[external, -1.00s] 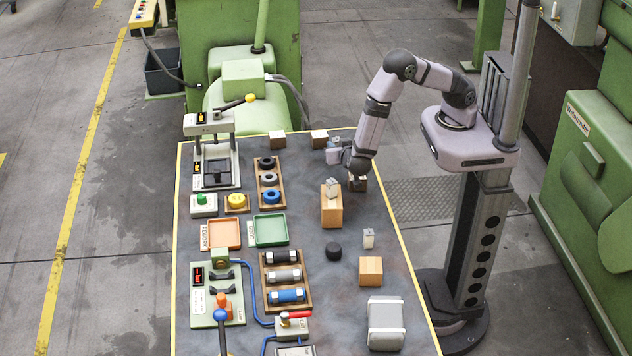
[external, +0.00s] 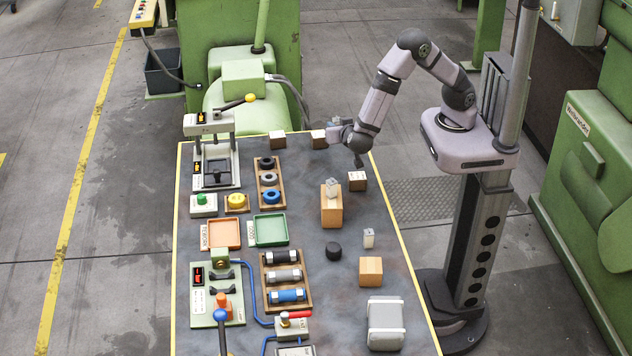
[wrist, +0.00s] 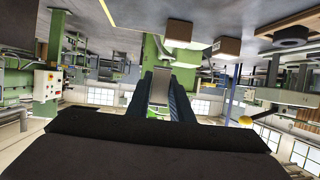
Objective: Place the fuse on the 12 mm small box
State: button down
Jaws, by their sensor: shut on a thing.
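My gripper (external: 333,123) is raised at the far right edge of the table, beside the small wooden boxes. In the wrist view its dark fingers (wrist: 160,95) are shut on a pale grey piece (wrist: 160,88), probably a fuse; its details are unclear. Small wooden boxes stand at the far edge (external: 277,140), near the gripper (external: 319,140) and right of it (external: 357,181). Their labels are too small to read, so I cannot tell which is 12 mm. A clear fuse-like piece (external: 332,187) stands on a taller wooden box (external: 331,209); another (external: 368,238) stands on the table.
A black round piece (external: 333,249), a wooden box (external: 370,271) and a grey case (external: 386,324) stand nearer. Ring and cylinder racks (external: 286,281), an orange tray (external: 222,233) and a green tray (external: 270,230) lie left. A press (external: 211,155) stands far left.

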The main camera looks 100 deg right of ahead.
notch_tip(320, 180, up, 9)
jog(key=shift+r, duration=0.1)
jog(key=w+a+f+n+t+y+b, duration=0.15)
jog(key=w+a+n+t, duration=0.35)
jog(key=a, duration=0.6)
jog(key=n+t+y+b, duration=0.5)
jog(key=n+t+y, duration=0.2)
jog(key=n+y, duration=0.5)
send_over(372, 267)
notch_tip(372, 267, down, 3)
jog(key=shift+f, duration=3.35)
jog(key=shift+f, duration=0.1)
jog(key=shift+f+p, duration=0.3)
jog(key=shift+f, duration=1.45)
